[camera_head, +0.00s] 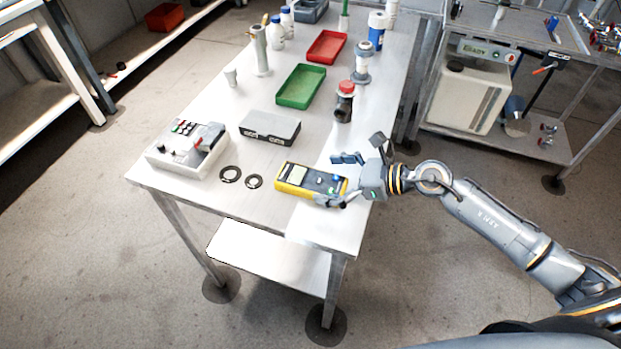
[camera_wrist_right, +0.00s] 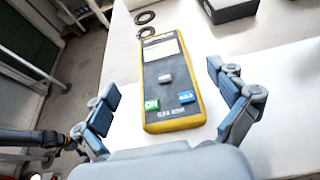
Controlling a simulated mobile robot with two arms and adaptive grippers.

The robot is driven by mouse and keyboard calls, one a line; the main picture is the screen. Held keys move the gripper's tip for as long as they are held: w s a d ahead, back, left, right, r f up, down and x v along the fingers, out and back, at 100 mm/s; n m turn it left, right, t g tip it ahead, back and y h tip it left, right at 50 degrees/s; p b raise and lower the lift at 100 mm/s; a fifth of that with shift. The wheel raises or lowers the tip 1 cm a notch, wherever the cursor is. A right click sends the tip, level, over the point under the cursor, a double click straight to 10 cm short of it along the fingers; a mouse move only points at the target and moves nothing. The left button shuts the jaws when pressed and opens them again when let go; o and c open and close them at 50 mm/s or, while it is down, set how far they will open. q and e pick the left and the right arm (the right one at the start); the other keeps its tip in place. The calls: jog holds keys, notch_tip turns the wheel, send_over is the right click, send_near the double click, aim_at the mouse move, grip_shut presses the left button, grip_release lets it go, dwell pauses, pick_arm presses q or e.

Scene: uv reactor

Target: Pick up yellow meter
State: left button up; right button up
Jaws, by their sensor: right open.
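The yellow meter (camera_head: 309,181), with a dark face and a pale screen, lies flat on the metal table (camera_head: 210,125) near its front edge. In the right wrist view the meter (camera_wrist_right: 170,85) lies lengthwise ahead, its buttoned end closest. My right gripper (camera_head: 345,179) reaches in from the right at the meter's right end. In the wrist view its two fingers (camera_wrist_right: 163,92) are spread, one on each side of the meter's near end, with gaps to it. It holds nothing. My left gripper is not in view.
Two black rings (camera_head: 242,177) and a control box (camera_head: 187,149) lie left of the meter, and a dark grey box (camera_head: 269,126) sits behind it. A red-capped dark fitting (camera_head: 344,101), green tray (camera_head: 301,86) and red tray (camera_head: 326,46) stand farther back.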

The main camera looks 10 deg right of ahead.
aim_at(309, 178)
jog(key=shift+w+a+f, duration=0.15)
jog(key=shift+w+a, duration=0.15)
jog(key=shift+a, duration=0.1)
jog(key=shift+w+a+f+p, duration=0.15)
jog(key=shift+w+a+p, duration=0.05)
jog(key=shift+a+p, duration=0.1)
jog(key=p+x, duration=0.1)
jog(key=x, duration=0.3)
jog(key=shift+w+d+f, duration=0.1)
jog(key=shift+w+f, duration=0.1)
jog(key=shift+f, duration=0.05)
jog(key=c, duration=1.4)
